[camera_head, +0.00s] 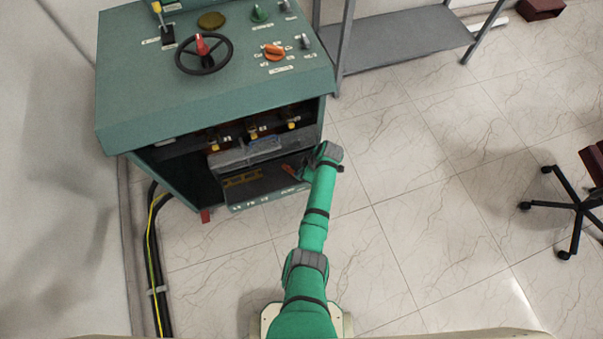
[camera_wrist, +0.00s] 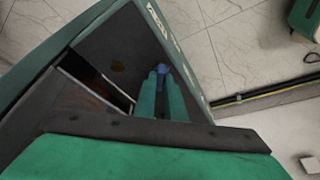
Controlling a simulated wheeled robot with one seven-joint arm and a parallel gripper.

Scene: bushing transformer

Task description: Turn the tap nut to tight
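My gripper (camera_wrist: 162,78) shows in the wrist view as two green fingers reaching into a dark grey compartment (camera_wrist: 110,45). A small blue part (camera_wrist: 161,69) shows at the fingertips. I cannot tell whether the fingers touch it or grip it, or whether it is the tap nut. In the head view my arm reaches the right end of the open front compartment of the green cabinet (camera_head: 140,100), and the wrist hides most of the fingers. Several yellow-tipped fittings (camera_head: 253,133) sit under the cabinet's top edge. No tap nut can be picked out clearly there.
The cabinet top carries a black handwheel (camera_head: 228,55) with a red centre, an orange knob (camera_head: 273,52) and a green knob (camera_head: 259,12). A grey shelf (camera_head: 400,38) stands at the back right. Cables (camera_head: 152,235) run at the left. Tiled floor on the right is clear up to a chair base (camera_head: 578,205).

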